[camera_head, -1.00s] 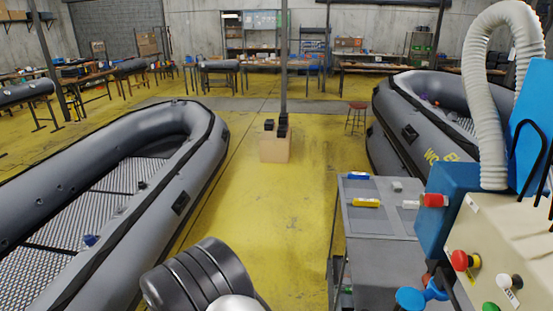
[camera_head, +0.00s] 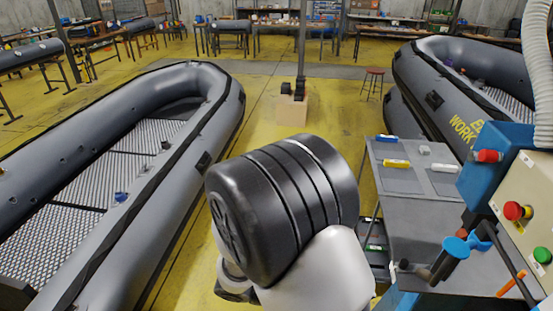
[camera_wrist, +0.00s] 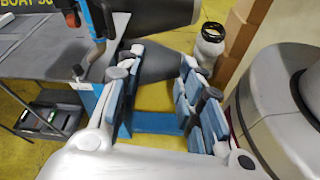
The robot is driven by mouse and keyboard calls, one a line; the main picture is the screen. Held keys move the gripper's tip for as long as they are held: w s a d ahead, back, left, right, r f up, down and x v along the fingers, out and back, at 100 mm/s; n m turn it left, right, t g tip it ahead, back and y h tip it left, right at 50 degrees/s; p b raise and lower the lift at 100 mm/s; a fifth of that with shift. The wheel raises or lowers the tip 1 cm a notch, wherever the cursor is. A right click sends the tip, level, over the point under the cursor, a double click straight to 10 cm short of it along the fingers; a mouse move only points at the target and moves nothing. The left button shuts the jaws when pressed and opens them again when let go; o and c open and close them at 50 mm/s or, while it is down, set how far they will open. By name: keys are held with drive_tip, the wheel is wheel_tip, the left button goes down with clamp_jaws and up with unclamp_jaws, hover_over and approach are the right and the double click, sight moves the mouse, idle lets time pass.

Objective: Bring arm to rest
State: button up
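My gripper (camera_wrist: 155,97) shows in the wrist view with its two blue-padded fingers spread apart. I see nothing clearly held between them; a dark grey cone-shaped thing (camera_wrist: 160,62) shows behind the gap, and I cannot tell its distance. In the head view my arm's black ribbed joint and white link fill the lower middle. The gripper itself is hidden there.
A grey inflatable boat (camera_head: 75,262) lies at left, another (camera_head: 420,85) at right. A grey workbench (camera_head: 428,205) and a control box (camera_head: 530,205) stand close on the right. A cardboard box (camera_head: 292,112) stands on the yellow floor between the boats.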

drive_tip(key=s+a+r+m+t+y+b, duration=0.1)
drive_tip(key=s+r+m+t+y+b, duration=0.1)
drive_tip(key=s+r+m+t+y, duration=0.4)
wheel_tip(320, 180, up, 4)
drive_tip(key=m+y, duration=0.8)
drive_tip(key=shift+s+a+r+b, duration=0.15)
drive_tip(key=shift+s+a+b, duration=0.15)
drive_tip(key=shift+b, duration=0.1)
